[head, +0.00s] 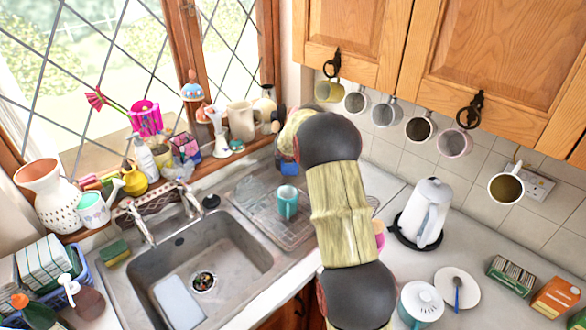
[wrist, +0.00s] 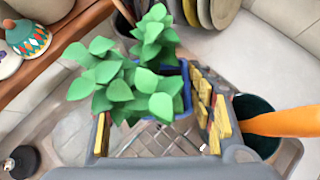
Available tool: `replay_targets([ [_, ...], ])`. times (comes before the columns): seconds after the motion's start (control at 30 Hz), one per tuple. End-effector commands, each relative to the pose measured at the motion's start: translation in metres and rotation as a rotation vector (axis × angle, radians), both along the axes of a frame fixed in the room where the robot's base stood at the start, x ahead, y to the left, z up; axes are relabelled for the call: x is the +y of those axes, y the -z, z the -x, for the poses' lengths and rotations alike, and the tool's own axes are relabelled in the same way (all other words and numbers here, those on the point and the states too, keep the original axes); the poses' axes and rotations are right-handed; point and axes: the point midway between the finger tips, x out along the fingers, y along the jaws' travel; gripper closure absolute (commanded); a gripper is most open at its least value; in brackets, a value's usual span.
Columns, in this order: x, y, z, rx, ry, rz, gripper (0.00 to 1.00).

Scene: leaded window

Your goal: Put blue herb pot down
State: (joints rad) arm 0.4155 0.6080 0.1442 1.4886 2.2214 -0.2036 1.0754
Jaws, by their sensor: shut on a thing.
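The blue herb pot (wrist: 186,88) shows in the wrist view as a small strip of blue under bushy green leaves (wrist: 120,88). The leaves hide most of it. My gripper (wrist: 158,112) is shut on the pot, with yellow finger pads to the left and right of it. Below the pot I see the ridged metal draining board (wrist: 150,140); I cannot tell whether the pot touches it. In the head view my arm covers the gripper and nearly all of the pot, at the back of the draining board (head: 253,205).
A teal mug (head: 287,202) stands on the draining board, near the gripper's right in the wrist view (wrist: 262,112). The sink (head: 240,262) is to the left. The window sill is crowded. A white kettle (head: 425,212) stands on the right counter, and mugs hang under the cupboards.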

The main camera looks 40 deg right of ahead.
Motion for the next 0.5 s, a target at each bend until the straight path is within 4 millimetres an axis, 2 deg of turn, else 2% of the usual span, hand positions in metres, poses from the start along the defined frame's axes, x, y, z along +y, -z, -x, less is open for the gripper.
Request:
replay_targets([
  [0.03, -0.007, 0.017, -0.003, 0.004, 0.001, -0.001, 0.89],
  [0.2, -0.022, 0.038, -0.014, 0.003, 0.001, -0.001, 0.89],
  [0.5, -0.033, 0.052, -0.021, 0.002, 0.0, 0.0, 0.89],
])
